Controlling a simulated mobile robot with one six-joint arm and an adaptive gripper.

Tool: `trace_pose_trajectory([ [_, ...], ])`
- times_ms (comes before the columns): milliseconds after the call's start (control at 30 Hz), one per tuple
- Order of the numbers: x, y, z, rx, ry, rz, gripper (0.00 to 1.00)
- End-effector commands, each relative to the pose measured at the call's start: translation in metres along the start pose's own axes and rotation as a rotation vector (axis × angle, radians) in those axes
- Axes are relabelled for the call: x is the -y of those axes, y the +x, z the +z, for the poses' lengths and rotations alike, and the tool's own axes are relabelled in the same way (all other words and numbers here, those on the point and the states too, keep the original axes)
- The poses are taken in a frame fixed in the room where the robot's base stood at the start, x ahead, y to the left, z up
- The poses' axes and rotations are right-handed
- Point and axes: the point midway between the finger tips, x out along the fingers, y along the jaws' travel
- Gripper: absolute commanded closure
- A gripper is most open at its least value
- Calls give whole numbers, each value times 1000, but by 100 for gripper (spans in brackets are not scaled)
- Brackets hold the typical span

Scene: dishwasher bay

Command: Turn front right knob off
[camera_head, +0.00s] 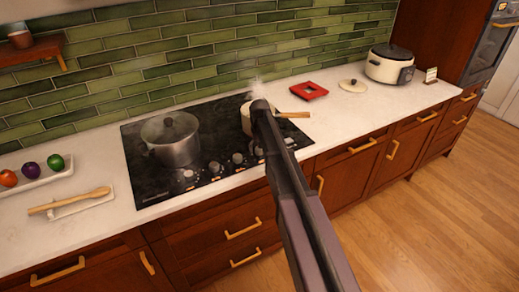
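The black cooktop (140,185) is set into the white counter, with a row of several knobs along its front edge. The rightmost knob (258,151) shows just left of my arm. Another knob (237,158) is to its left, then a further one (214,167). I cannot tell the knobs' settings at this size. A lidded steel pot (172,142) stands on the left burners. A smaller light pan (246,122) with a wooden handle (294,115) stands at the right, partly behind my arm, with steam above it. No gripper fingers can be made out.
My arm crosses the cooktop's right side. On the counter are a red square dish (309,91), a lid (353,86) and a rice cooker (389,67). A wooden spoon (72,200) lies at left near a vegetable tray (40,181). The floor at right is clear.

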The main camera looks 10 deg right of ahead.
Motion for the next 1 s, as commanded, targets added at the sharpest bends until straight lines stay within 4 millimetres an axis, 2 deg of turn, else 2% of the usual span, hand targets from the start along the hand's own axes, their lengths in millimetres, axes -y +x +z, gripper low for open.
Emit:
trace_pose_trajectory([
  [567, 0, 0, -1, -1, 27, -1, 11],
  [1000, 0, 0, -1, -1, 253, -1, 11],
])
